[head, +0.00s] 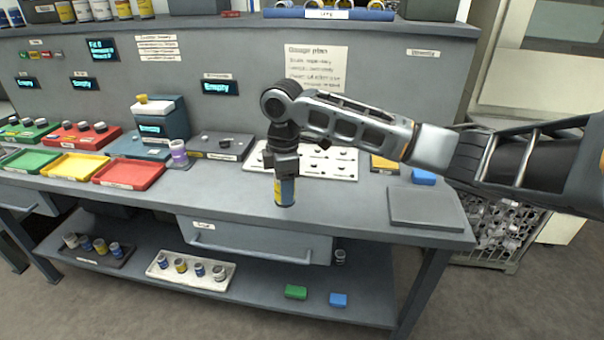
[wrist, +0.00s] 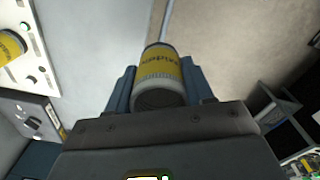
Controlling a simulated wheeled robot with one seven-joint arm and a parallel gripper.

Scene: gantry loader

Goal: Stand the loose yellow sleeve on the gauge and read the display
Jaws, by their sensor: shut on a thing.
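My gripper (head: 284,178) is shut on a yellow sleeve (head: 285,192) with grey ends, held upright over the front of the bench; whether its base touches the bench is unclear. In the wrist view the sleeve (wrist: 162,70) sits between both fingers, with dark lettering on its yellow band. A blue-grey box with a lit display (head: 150,129), which looks like the gauge, stands left of my gripper. A pale and yellow piece (head: 153,105) is on its top. The display text is too small to read surely.
A white holed board (head: 330,164) lies behind my gripper; a yellow-banded sleeve (wrist: 11,46) is on it. Red (head: 130,172), yellow (head: 75,166) and green trays lie left, a purple-topped piece (head: 178,150) nearer. A grey plate (head: 427,208) lies right.

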